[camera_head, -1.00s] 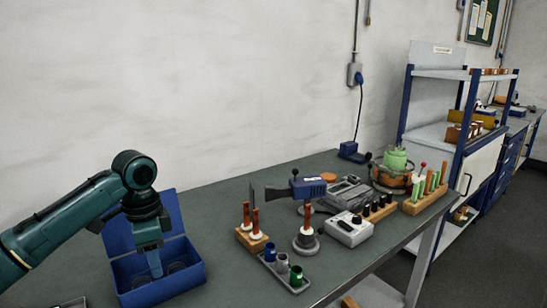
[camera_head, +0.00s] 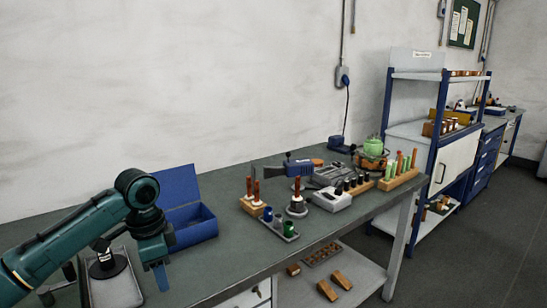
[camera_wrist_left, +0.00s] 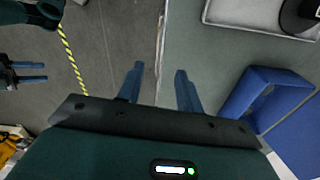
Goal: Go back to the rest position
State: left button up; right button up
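My left gripper (camera_head: 160,278) is low in the head view, near the front edge of the bench, in front of and apart from the open blue box (camera_head: 200,232). In the left wrist view its two fingers (camera_wrist_left: 159,70) are spread with nothing between them, over the bench edge and floor. The blue box (camera_wrist_left: 250,95) shows at the right there. My right gripper (camera_wrist_left: 32,72) shows at the left edge of the left wrist view, over the floor, with its two fingers apart and empty. It is outside the head view.
The bench (camera_head: 240,268) carries a metal tray (camera_head: 118,288) with a dark round-based item beside my left arm. Several tools, small cups and racks stand farther right. A blue-framed shelf (camera_head: 385,130) is beyond. Open floor (camera_wrist_left: 105,45) lies before the bench.

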pick_arm(q)
jog(key=s+d+f+n+t+h+p, duration=0.1)
jog(key=s+d+f+n+t+h, duration=0.2)
jog(key=d+f, duration=0.5)
jog(key=s+d+f+t+h+p, duration=0.1)
jog(key=s+d+f+t+h, duration=0.1)
jog(key=s+d+f, duration=0.65)
jog(key=s+a+f+n+t+y, duration=0.1)
jog(key=s+a+f+n+t, duration=0.1)
jog(key=s+a+n, duration=0.1)
jog(key=s+a+f+n+t+y+p, duration=0.1)
jog(key=s+a+f+n+t, duration=0.1)
jog(key=s+a, duration=0.3)
jog(key=s+n+t, duration=0.1)
jog(key=s, duration=0.1)
jog(key=shift+s, duration=0.3)
jog(key=shift+d+f, duration=0.1)
jog(key=shift+c, duration=0.5)
